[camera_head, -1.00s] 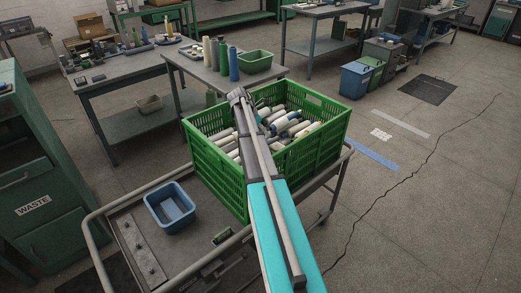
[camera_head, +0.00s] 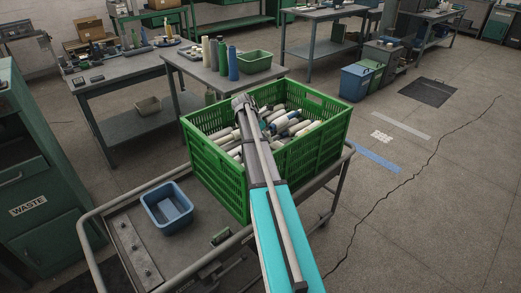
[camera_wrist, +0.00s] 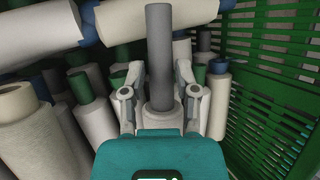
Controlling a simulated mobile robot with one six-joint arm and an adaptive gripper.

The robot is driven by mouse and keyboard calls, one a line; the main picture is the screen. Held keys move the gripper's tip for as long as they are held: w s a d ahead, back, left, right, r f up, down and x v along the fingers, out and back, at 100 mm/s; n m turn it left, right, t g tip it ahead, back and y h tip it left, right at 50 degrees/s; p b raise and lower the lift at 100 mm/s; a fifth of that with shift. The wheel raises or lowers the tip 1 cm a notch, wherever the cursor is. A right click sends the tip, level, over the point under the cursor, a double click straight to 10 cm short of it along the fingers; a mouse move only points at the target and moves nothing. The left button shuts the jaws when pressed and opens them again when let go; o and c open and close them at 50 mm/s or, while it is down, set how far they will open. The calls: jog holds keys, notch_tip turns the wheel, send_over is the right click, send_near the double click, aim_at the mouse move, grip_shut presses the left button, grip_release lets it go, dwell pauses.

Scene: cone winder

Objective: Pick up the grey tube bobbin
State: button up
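The grey tube bobbin (camera_wrist: 159,45) stands upright in the middle of the wrist view, a dark grey tube rising from a pale wound lower part. My gripper (camera_wrist: 160,85) has one finger on each side of it. The fingers look open, with a narrow gap showing beside the tube on both sides. The bobbin's lower end is hidden behind my gripper's teal body.
Pale bobbins lie across the top left of the wrist view, and one large pale bobbin (camera_wrist: 115,18) nears the grey tube. Green- and blue-tipped bobbins crowd around. The crate's slatted wall (camera_wrist: 268,85) is close on the right. A blue bin (camera_head: 168,205) sits on the trolley.

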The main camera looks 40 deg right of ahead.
jog(key=shift+s+d+f, duration=0.2)
jog(key=shift+f, duration=0.3)
grip_shut()
